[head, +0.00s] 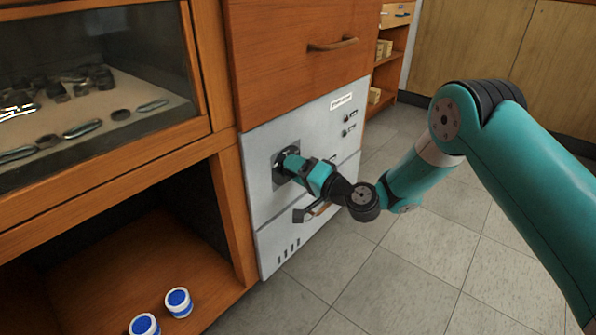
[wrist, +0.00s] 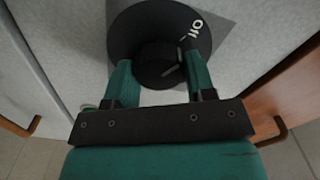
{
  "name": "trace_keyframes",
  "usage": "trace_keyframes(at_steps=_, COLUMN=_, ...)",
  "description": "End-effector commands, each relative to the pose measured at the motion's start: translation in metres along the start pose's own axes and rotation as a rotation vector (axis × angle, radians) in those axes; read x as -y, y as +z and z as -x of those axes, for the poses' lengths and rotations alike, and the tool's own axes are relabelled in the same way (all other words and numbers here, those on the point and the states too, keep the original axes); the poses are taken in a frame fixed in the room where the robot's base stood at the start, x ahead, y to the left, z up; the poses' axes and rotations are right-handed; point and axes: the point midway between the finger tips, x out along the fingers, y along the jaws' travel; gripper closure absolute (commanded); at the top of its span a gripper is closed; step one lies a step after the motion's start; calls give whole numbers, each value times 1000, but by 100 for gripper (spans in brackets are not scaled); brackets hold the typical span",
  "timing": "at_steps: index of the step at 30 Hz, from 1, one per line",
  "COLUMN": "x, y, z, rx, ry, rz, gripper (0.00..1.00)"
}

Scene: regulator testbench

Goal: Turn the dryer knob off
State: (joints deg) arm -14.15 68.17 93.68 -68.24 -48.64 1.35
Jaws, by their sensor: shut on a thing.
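The dryer knob (wrist: 158,62) is a dark round knob on a black dial (wrist: 150,25) with white "Off" lettering at its upper right. A pale line marks the knob's right side. My gripper (wrist: 160,75) is shut on the knob, one green finger on each side. In the head view my gripper (head: 287,165) meets a dark square plate (head: 279,158) on the white front panel (head: 262,206); the knob itself is mostly hidden there by my fingers.
A wooden drawer (head: 285,60) with a handle is above the panel. Small black knobs (head: 346,118) sit at the panel's upper right. A glass display case (head: 95,75) and two blue-topped jars (head: 178,302) are to the left. The tiled floor (head: 400,270) is clear.

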Motion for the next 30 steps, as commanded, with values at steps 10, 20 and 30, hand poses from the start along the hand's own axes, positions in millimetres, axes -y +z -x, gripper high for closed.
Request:
trace_keyframes(at_steps=10, x=0, y=4, z=0, rx=10, ry=2, rz=5, gripper=74)
trace_keyframes(at_steps=20, x=0, y=2, z=0, rx=5, ry=2, rz=6, gripper=24)
trace_keyframes(at_steps=30, x=-1, y=0, z=18, rx=4, ry=6, rz=3, gripper=24)
